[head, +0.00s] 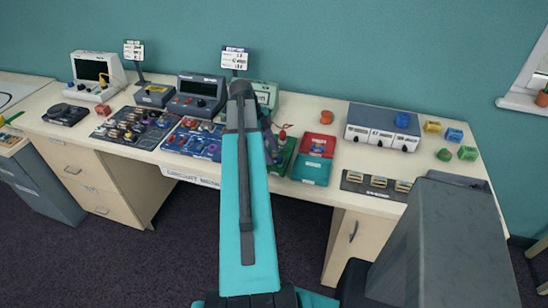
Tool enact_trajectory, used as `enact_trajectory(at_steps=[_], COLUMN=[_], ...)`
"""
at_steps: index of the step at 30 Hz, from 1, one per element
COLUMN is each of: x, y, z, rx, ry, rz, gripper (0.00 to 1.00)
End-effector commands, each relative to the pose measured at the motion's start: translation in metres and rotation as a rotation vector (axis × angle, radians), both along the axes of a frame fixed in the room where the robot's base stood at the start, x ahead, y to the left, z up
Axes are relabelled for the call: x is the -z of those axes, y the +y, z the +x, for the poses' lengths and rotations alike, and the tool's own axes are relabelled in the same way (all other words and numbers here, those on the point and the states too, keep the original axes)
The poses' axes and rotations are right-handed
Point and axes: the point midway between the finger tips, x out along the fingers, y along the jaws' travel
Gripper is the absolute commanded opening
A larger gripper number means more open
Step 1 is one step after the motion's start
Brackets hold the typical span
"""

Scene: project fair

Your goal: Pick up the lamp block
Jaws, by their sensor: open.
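I cannot make out for certain which piece is the lamp block. Several small coloured blocks are at the right of the bench: a yellow block (432,127), a blue block (454,135), a green block (467,153) and a rounded green piece (444,155). Another blue piece (402,119) sits on the grey box, and an orange piece (327,117) stands left of that box. My gripper (273,151) is partly hidden behind my teal arm, over the middle of the bench, well left of the coloured blocks. It is open; no held object shows.
The grey box (366,114) with white fronts stands at the back right. A red and teal case (310,169) and a dark tray (376,184) are nearer the front. Component boards (133,129), meters (198,92) and small signs crowd the left. Bare bench shows around the case.

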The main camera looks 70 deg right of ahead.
Motion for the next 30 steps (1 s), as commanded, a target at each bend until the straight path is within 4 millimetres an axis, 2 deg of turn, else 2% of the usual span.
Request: enact_trajectory(at_steps=[7,23,30], x=[0.0107,0.0112,0.0111], y=[-0.0002,-0.0005,-0.0005], z=[-0.0048,-0.0055,-0.0056], rx=[0.0,0.001,0.001], ry=[0.0,0.0,0.0], rz=[0.0,0.001,0.001], gripper=[0.45,0.45,0.07])
